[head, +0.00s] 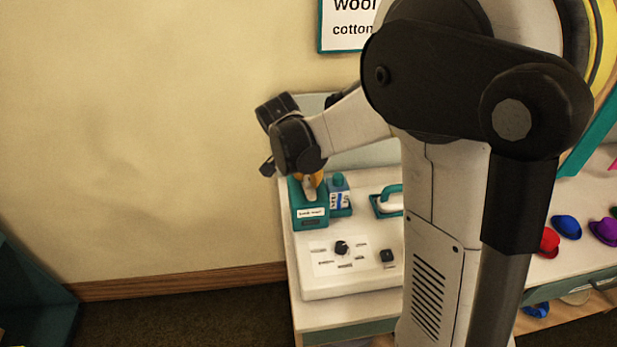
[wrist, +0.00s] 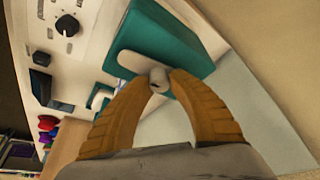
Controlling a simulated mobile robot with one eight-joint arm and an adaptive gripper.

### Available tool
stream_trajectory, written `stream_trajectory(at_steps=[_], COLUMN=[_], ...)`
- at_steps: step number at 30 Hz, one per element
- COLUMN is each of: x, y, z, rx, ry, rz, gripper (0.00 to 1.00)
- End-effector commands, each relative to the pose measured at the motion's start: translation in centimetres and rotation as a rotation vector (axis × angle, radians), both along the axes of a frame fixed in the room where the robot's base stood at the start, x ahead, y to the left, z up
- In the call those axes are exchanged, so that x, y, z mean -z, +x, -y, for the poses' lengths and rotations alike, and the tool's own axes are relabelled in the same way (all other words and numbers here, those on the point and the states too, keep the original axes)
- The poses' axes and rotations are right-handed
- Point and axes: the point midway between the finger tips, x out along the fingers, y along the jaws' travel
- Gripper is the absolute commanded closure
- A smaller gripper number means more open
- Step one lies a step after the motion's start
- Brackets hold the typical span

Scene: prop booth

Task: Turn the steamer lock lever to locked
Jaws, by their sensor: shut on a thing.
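The steamer lock unit is a teal block (head: 309,217) with a small white label at the back left of a white panel, and it fills the upper middle of the wrist view (wrist: 165,45). Its lock lever (wrist: 157,76) shows as a small pale grey end at the block's edge. My gripper (wrist: 159,84) has its two ribbed tan fingers closed on this lever end. In the head view my gripper (head: 313,182) is over the top of the block, and my wrist hides most of the lever. I cannot tell which setting the lever points to.
A white-handled teal piece (head: 388,199), a black dial (head: 341,248) and a black button (head: 387,256) are on the white panel (head: 318,286). Several coloured hats (head: 566,228) lie at right. The wall is close behind.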

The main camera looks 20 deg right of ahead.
Motion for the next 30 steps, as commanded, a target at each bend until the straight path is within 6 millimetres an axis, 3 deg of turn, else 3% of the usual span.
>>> stream_trajectory(at_steps=[8, 30], x=[-0.04, -0.01], y=[-0.08, -0.04], z=[0.1, 0.16], rx=[-0.141, -0.828], ry=[0.0, 0.001], rz=[0.0, 0.001], gripper=[1.0, 1.0])
